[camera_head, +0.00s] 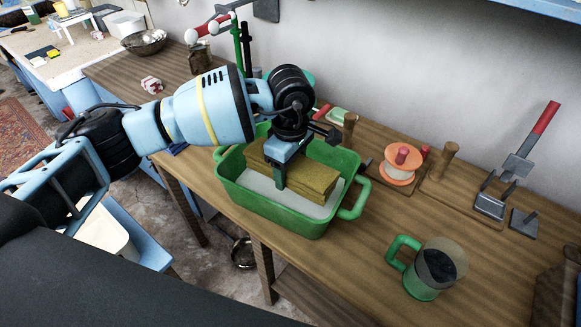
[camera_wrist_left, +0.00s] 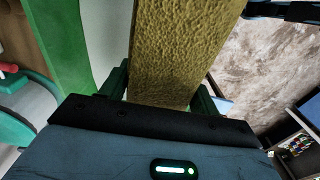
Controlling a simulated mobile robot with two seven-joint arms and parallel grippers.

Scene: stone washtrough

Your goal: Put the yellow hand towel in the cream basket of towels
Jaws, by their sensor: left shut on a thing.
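The yellow hand towel (camera_head: 311,184) is a thick folded block in mustard yellow, within the outline of a green tub (camera_head: 271,214) on the wooden bench. I cannot tell whether it touches the tub floor. My left gripper (camera_head: 281,180) reaches down from above and is shut on the towel. In the left wrist view the towel (camera_wrist_left: 182,50) runs between the two dark green fingers, with the tub's green wall (camera_wrist_left: 62,42) beside it. A cream container (camera_head: 104,232), perhaps the basket, is partly hidden below my left arm; no towels show in it. My right gripper is out of view.
A glass mug with a green handle (camera_head: 421,285) stands right of the tub. An orange spool (camera_head: 399,170), wooden pegs and a red-handled scraper (camera_head: 537,130) are at the back right. The bench's front edge is close to the tub.

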